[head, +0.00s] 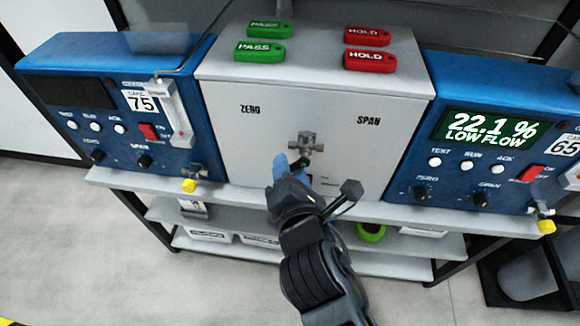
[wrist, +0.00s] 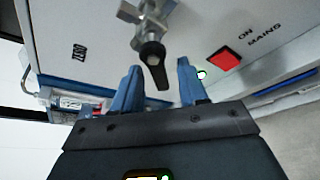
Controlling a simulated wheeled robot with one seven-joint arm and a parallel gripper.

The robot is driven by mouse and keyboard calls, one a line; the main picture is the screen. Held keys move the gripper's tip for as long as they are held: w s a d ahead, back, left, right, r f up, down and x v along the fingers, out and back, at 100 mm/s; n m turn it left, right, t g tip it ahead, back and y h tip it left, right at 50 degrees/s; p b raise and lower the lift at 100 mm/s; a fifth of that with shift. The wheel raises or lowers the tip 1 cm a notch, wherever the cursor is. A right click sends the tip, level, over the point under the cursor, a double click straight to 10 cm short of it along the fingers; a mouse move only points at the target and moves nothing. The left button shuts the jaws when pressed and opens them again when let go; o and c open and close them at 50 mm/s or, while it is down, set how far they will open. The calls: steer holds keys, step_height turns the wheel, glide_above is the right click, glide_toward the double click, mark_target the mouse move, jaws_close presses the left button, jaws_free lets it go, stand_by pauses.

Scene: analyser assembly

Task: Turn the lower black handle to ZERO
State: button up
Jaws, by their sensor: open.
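The metal valve (head: 305,143) with the lower black handle (wrist: 154,65) is on the front of the grey central box. In the wrist view the handle extends from the valve (wrist: 150,22) toward my gripper (wrist: 159,69). Its free end lies between the two blue fingers, which are open, with a gap visible on each side. In the head view my gripper (head: 291,166) is just below the valve and partly hides the handle. The ZERO label (head: 250,110) is upper left of the valve and the SPAN label (head: 369,121) upper right.
Blue analysers stand left (head: 125,105) and right (head: 493,130) of the box. The right display (head: 490,130) reads 22.1 % LOW FLOW. Green PASS tags (head: 260,50) and red HOLD tags (head: 370,60) lie on the box. A red MAINS switch (wrist: 224,60) is close to my right finger in the wrist view.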

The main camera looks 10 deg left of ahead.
steer(key=v, duration=0.6)
steer(key=shift+s, duration=0.3)
steer(key=shift+d+b, duration=0.1)
steer(key=shift+b, duration=0.25)
steer(key=w+a+f+m+t+h+b, duration=0.2)
steer(key=w+t+h+b, duration=0.1)
steer(key=w+h+b, duration=0.1)
steer(key=shift+w+m+t+b, duration=0.3)
steer(key=shift+w+m+b, duration=0.1)
steer(key=shift+w+b, duration=0.45)
steer(key=shift+c, duration=0.4)
jaws_close()
